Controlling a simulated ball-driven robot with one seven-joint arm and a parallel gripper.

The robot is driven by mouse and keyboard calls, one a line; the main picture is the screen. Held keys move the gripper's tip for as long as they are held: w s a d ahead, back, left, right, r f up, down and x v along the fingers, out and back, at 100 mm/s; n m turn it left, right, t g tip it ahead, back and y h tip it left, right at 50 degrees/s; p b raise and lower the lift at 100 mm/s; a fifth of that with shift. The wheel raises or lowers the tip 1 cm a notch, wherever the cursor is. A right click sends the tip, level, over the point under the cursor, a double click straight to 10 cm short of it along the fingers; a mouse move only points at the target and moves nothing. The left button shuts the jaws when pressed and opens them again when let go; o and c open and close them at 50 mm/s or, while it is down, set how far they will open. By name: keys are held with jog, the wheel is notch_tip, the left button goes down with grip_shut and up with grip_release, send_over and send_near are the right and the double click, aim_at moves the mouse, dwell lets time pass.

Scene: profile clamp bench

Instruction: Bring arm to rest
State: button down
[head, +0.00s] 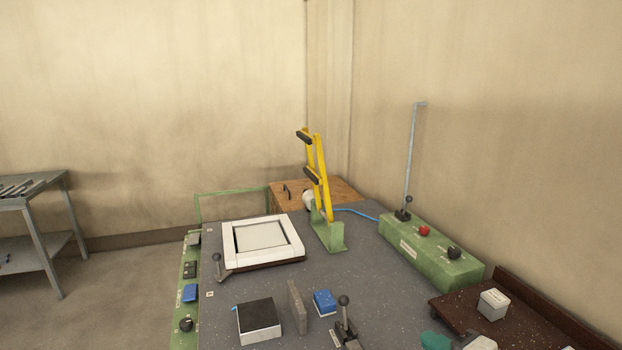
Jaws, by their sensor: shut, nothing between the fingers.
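My gripper and arm do not show in the head view, so I cannot see where they are or what is near them. The grey speckled bench top (377,290) fills the lower middle. On it, a white square frame (230,257) with a pale panel inside lies flat at the back left. A yellow upright (321,180) with black pads stands in a green bracket (328,236) at the back. A lever clamp (345,325) with a dark ball knob stands at the front.
A green control box (432,252) with a red button and a tall thin rod lines the right side. A black-topped block (259,320), grey plate (298,307) and blue block (324,302) stand at the front. A brown shelf (460,307) is at right; a metal table (40,205) stands far left.

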jog(key=s+d+f+n+g+h, duration=0.1)
jog(key=s+f+n+g+h, duration=0.1)
jog(key=s+f, duration=0.5)
jog(key=s+d+f+n+g+h, duration=0.2)
jog(key=s+f+n+g, duration=0.3)
jog(key=s, duration=1.1)
jog(key=s+d+f+n+g+h+b, duration=0.1)
jog(key=s+f+n+g, duration=0.3)
jog(key=s+f, duration=0.6)
jog(key=shift+s+d+f+g+h, duration=0.15)
jog(key=shift+s+d+g+h, duration=0.25)
jog(key=shift+s+d+h, duration=0.25)
